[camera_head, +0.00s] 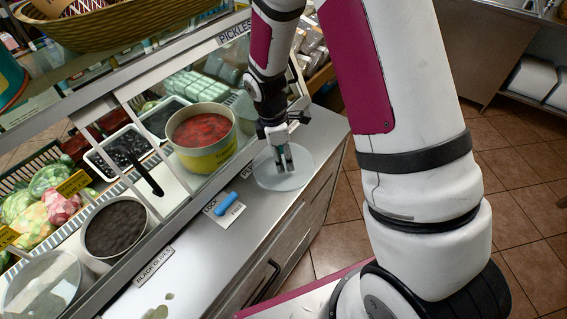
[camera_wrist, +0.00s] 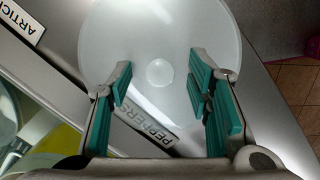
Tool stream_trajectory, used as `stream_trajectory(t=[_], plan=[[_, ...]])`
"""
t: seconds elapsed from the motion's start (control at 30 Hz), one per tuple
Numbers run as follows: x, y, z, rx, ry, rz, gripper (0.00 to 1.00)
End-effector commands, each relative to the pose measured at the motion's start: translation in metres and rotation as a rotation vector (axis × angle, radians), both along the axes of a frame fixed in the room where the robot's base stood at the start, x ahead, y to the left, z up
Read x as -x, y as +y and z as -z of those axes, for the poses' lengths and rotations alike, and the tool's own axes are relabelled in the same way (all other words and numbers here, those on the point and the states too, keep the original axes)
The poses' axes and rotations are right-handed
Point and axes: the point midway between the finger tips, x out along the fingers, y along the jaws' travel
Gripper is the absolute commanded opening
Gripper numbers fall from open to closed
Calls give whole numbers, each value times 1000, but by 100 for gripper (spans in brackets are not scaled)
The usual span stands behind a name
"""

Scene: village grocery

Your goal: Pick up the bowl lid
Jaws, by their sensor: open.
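The bowl lid (camera_head: 270,174) is a round, translucent whitish disc lying on the grey metal counter, in the middle of the head view. In the wrist view the lid (camera_wrist: 170,50) fills the upper middle, with a small round knob (camera_wrist: 159,72) at its centre. My gripper (camera_head: 284,168) is over the lid, pointing down. I cannot tell the exact height of the fingertips above the lid.
A yellow tub of red food (camera_head: 203,150) stands left of the lid behind the glass. A blue-handled item (camera_head: 226,203) lies on a card in front. A label reading PEPPERS (camera_wrist: 147,125) is under the gripper. The counter (camera_head: 215,250) ends at the right above the tiled floor.

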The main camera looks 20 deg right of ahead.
Motion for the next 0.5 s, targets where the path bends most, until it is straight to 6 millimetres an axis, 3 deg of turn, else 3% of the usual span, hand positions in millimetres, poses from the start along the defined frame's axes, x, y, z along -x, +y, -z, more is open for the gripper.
stream_trajectory(t=[0.2, 0.4, 0.5], plan=[[0, 0, 1, 0, -1, 0, 46], [0, 0, 1, 0, -1, 0, 0], [0, 0, 1, 0, -1, 0, 0]])
